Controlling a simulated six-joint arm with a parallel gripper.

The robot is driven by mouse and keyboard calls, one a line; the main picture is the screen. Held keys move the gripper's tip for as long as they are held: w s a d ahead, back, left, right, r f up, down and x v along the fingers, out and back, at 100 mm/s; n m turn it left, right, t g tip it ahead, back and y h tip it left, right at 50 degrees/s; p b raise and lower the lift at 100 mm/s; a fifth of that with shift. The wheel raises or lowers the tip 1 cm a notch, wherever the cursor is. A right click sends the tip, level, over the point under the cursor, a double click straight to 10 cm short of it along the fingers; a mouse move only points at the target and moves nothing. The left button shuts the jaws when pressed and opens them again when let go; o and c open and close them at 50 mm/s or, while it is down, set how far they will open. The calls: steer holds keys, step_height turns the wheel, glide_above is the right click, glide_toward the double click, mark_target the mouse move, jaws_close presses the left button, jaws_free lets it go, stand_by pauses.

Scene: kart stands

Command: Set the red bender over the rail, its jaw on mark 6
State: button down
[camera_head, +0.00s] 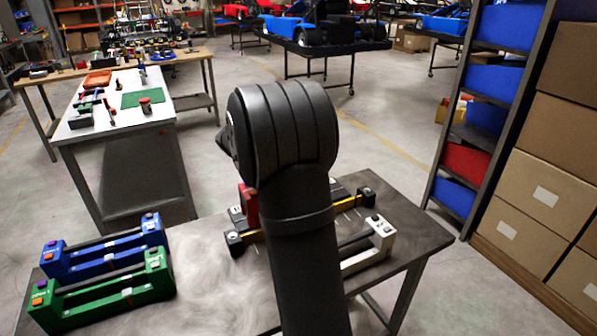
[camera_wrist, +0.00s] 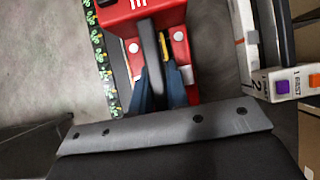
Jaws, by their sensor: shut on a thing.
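The red bender (camera_wrist: 115,12) is at the top middle of the wrist view, with white round spots and a dark handle (camera_wrist: 149,45). My gripper (camera_wrist: 160,86) is shut on this handle, its dark blue fingers on either side. In the head view a red part of the bender (camera_head: 251,206) shows left of my arm, which hides the rest of it and my gripper. The yellow rail (camera_head: 344,205) runs between dark end blocks behind my arm, its middle hidden. Mark 6 cannot be made out, nor whether the bender touches the rail.
A white stand (camera_head: 381,238) is right of my arm; its end (camera_wrist: 289,82) shows in the wrist view. A blue stand (camera_head: 105,250) and a green stand (camera_head: 100,292) occupy the table's left side. The dark table (camera_head: 205,285) is bare between them and my arm.

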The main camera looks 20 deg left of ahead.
steer(key=shift+s+a+f, duration=0.25)
steer(key=shift+s+a, duration=0.05)
steer(key=shift+f, duration=4.25)
steer(key=c, duration=1.3)
jaws_free()
steer(key=shift+f, duration=0.1)
steer(key=v, duration=1.7)
steer(key=shift+s+r, duration=0.1)
steer(key=shift+r, duration=0.2)
steer(key=shift+f, duration=0.1)
